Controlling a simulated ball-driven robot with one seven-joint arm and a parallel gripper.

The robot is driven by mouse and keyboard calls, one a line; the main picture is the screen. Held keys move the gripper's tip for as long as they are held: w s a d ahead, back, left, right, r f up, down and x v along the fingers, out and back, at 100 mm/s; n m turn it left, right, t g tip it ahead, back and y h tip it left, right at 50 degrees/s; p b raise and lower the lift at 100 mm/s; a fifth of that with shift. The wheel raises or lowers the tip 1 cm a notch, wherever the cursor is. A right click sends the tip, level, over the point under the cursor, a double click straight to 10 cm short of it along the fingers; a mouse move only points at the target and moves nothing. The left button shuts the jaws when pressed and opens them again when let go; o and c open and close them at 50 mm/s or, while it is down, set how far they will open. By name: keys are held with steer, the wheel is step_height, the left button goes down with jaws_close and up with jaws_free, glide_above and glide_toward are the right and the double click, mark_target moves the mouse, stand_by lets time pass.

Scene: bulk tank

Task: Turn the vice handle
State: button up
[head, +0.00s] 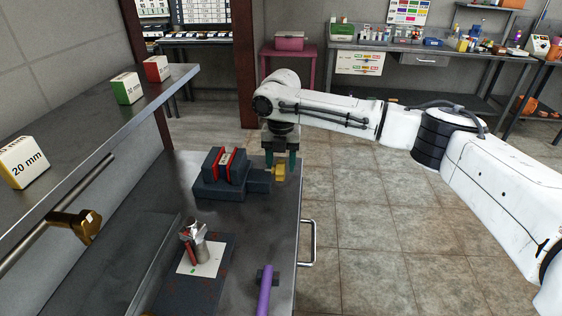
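The vice (208,186) is a dark blue-grey block with red jaws, standing on the metal workbench. A small pale labelled piece (226,158) sits between the jaws. The yellow vice handle (280,173) is at the vice's right end, near the bench's right edge. My gripper (281,164) points down right above the handle. Its two dark teal fingers are spread apart, one towards each side of the handle. I cannot tell whether the fingertips touch it.
A shelf (110,108) with small boxes overhangs the bench's left. A bench handle (307,242) juts out at the right. The tiled floor beyond is clear.

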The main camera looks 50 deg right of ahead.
mark_target(279, 169)
steer(key=c, duration=0.9)
steer(key=shift+c, duration=0.2)
steer(key=shift+a, duration=0.1)
steer(key=shift+s+a+t+h, duration=0.15)
steer(key=shift+t+h, duration=0.3)
steer(key=shift+h, duration=0.1)
steer(key=shift+s+a+t+h, duration=0.1)
steer(key=shift+t+h, duration=0.35)
steer(key=shift+h, duration=0.1)
steer(key=t+h+b, duration=0.2)
steer(key=h, duration=0.1)
steer(key=shift+s+a+b, duration=0.2)
steer(key=shift+a+b, duration=0.05)
steer(key=shift+b, duration=0.05)
steer(key=t+h+b, duration=0.2)
steer(key=b, duration=0.1)
steer(key=a+t+h+b, duration=0.1)
steer(key=h+b, duration=0.1)
steer(key=shift+s+f, duration=0.15)
steer(key=shift+s, duration=0.2)
steer(key=t+h+b, duration=0.1)
steer(key=b, duration=0.2)
steer(key=shift+s+a+t+h, duration=0.1)
steer(key=shift+t+h, duration=0.3)
